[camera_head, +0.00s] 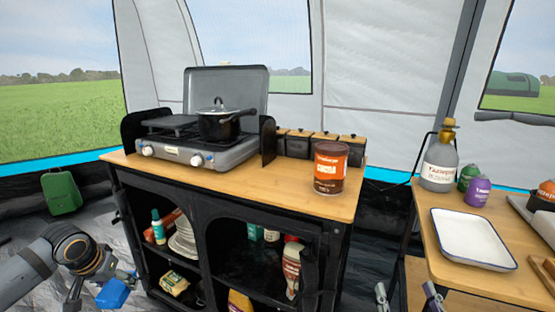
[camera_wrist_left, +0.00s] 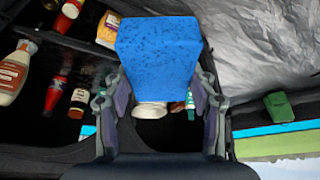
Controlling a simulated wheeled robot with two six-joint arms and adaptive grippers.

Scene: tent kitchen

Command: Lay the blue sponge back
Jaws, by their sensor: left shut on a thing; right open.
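The blue sponge (camera_head: 113,294) is at the lower left of the head view, in front of the black cabinet's left side. My left gripper (camera_head: 96,290) is shut on the sponge and holds it above the floor. In the left wrist view the sponge (camera_wrist_left: 158,55) stands out between the two fingers of the left gripper (camera_wrist_left: 160,98) and hides part of the shelves behind it. My right gripper (camera_head: 406,298) is at the bottom edge of the head view, left of the right-hand table; its two fingertips are apart and nothing shows between them.
The cabinet's wooden top (camera_head: 285,191) carries a stove (camera_head: 190,150) with a pot (camera_head: 218,124) and a brown tin (camera_head: 330,167). Its open shelves hold plates (camera_head: 183,240), bottles and packets. A white tray (camera_head: 472,238) and several bottles stand on the right-hand table (camera_head: 432,258).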

